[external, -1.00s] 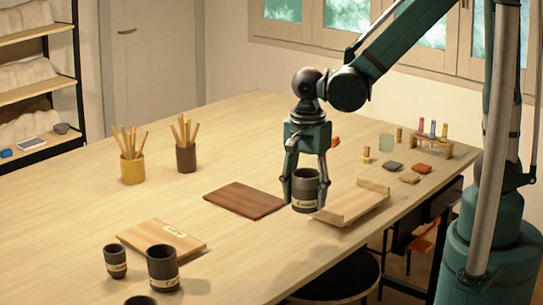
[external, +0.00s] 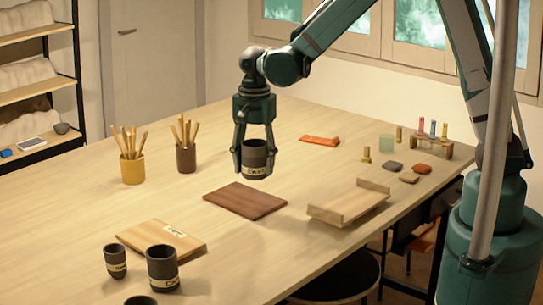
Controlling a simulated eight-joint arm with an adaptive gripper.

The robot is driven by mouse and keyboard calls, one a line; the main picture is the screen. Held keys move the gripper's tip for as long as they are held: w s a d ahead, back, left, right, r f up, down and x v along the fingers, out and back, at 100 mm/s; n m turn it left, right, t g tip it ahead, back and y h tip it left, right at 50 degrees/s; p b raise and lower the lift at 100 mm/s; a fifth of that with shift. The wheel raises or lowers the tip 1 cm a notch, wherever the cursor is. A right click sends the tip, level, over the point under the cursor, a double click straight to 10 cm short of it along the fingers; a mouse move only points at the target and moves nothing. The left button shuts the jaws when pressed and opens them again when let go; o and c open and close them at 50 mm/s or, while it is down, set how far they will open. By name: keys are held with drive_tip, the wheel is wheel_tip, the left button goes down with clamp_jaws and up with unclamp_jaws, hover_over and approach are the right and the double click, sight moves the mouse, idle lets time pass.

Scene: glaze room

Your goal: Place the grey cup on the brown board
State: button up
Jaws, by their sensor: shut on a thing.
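My gripper (external: 255,160) is shut on a dark grey cup (external: 256,157) with a pale label band. It holds the cup upright in the air, behind and above the brown board (external: 240,203), as it appears in the picture. The brown board is a flat, dark wooden rectangle lying on the table (external: 330,265), and its top looks bare. The cup and the board look apart. The cup's exact height above the table is hard to tell.
Other dark cups stand at front left: a small one (external: 115,261), a larger one (external: 163,269) and one cut off (external: 140,300). A light board (external: 161,241) lies beside them. A wooden tray (external: 345,205) sits right of the brown board. Tool pots (external: 132,170) stand behind left.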

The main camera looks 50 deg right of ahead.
drive_tip(key=p, duration=0.2)
hover_over(245, 199)
drive_tip(key=shift+w+d+f+n, duration=0.1)
drive_tip(key=shift+w+f+n, duration=0.15)
drive_tip(key=shift+f, duration=0.2)
drive_tip(key=shift+s+f, duration=0.1)
drive_tip(key=shift+f, duration=2.8)
drive_tip(key=shift+f+p, duration=0.35)
drive_tip(key=shift+f, duration=1.75)
drive_tip(key=shift+f, duration=0.15)
drive_tip(key=o, duration=1.1)
